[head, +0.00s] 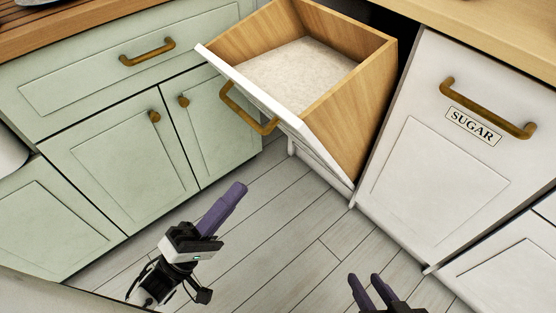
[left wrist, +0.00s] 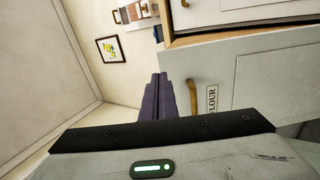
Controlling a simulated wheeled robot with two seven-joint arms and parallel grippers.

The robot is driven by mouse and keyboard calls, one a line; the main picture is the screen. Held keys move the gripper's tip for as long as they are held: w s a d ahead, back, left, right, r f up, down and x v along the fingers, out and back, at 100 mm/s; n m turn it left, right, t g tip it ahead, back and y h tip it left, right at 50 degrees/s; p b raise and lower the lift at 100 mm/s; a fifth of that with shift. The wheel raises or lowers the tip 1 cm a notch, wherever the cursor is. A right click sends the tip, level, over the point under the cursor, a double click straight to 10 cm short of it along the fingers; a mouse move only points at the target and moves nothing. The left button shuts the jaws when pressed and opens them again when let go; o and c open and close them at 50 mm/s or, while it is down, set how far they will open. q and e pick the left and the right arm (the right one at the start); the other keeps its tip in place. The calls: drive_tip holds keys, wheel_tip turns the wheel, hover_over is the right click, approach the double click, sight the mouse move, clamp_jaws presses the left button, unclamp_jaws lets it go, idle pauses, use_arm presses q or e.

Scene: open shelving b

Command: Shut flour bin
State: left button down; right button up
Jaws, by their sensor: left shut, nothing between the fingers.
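The flour bin (head: 372,100) is tilted open out of the cabinet, its white front leaning outward and its wooden box holding pale flour (head: 298,75). Its brass handle (head: 243,112) is on the front. In the left wrist view the bin front shows a FLOUR label (left wrist: 212,101) beside the handle (left wrist: 193,98). My left gripper (head: 238,188) is shut and empty, below the bin front and apart from it in the head view. My right gripper (head: 365,279) is at the bottom edge with its two fingers apart, empty, over the floor.
A closed white SUGAR bin front (head: 415,180) is to the right of the flour bin. Green cabinets (head: 120,155) with brass handles are on the left. Wooden countertops (head: 500,35) run above. The grey plank floor (head: 285,230) in front is clear.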

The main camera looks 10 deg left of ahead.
sight(293, 127)
use_arm(q)
drive_tip(key=x, duration=1.3)
drive_tip(key=shift+d+r+b, duration=0.25)
drive_tip(key=shift+r+b, duration=0.05)
drive_tip(key=shift+r, duration=0.05)
drive_tip(key=shift+w+d+r, duration=0.1)
